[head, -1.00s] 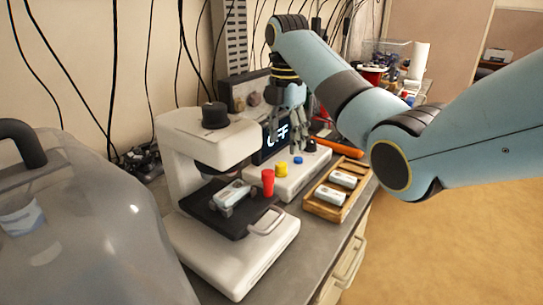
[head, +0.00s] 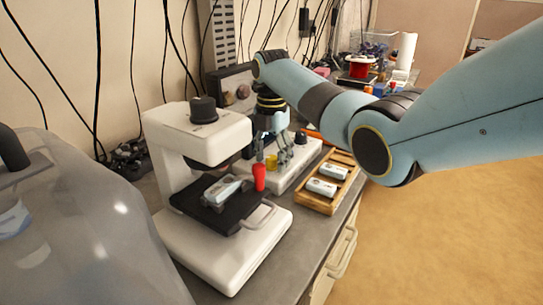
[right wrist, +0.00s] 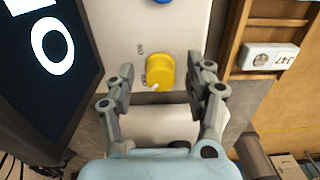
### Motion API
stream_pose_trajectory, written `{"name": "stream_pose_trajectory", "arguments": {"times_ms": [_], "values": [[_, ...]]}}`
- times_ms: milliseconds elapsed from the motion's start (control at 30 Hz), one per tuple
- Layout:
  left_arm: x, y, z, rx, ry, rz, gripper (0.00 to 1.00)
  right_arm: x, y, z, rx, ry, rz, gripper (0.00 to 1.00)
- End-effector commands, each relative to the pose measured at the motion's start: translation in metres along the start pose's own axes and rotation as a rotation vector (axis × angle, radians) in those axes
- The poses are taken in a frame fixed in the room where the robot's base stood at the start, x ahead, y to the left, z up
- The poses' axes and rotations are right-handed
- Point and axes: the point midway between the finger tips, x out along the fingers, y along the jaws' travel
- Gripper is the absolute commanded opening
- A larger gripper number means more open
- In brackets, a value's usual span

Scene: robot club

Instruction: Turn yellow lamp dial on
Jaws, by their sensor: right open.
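The yellow dial (right wrist: 160,72) sits on a white panel (right wrist: 125,22) in the right wrist view, between my spread fingertips. Its white pointer mark is at the lower left, near the printed "OFF"; "ON" is printed higher up. It also shows small in the head view (head: 271,163). My right gripper (right wrist: 163,88) is open, its fingers apart on either side of the dial with gaps; it also shows from above in the head view (head: 272,152). A dark display (right wrist: 50,60) is at the left, with only part of its white text in view. My left gripper is not in view.
A red knob (head: 259,177) stands just left of the yellow dial, and a blue dial (right wrist: 160,2) is beyond it. A white machine (head: 205,240) stands in front. A wooden tray (head: 312,202) with white modules is at the right. A clear cover (head: 80,230) fills the left.

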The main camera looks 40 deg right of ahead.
Motion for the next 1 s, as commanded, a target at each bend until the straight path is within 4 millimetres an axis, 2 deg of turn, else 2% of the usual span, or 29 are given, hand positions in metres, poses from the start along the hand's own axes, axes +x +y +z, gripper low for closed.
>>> {"name": "stream_pose_trajectory", "arguments": {"times_ms": [167,600,1000], "values": [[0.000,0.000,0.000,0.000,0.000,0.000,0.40,0.000,0.000,0.000,0.000,0.000,0.000,0.54],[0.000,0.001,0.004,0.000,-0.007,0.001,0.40,0.000,0.000,0.000,0.001,0.000,0.000,0.00],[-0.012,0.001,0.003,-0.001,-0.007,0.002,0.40,-0.002,0.000,0.000,0.083,0.001,-0.001,0.00]]}}
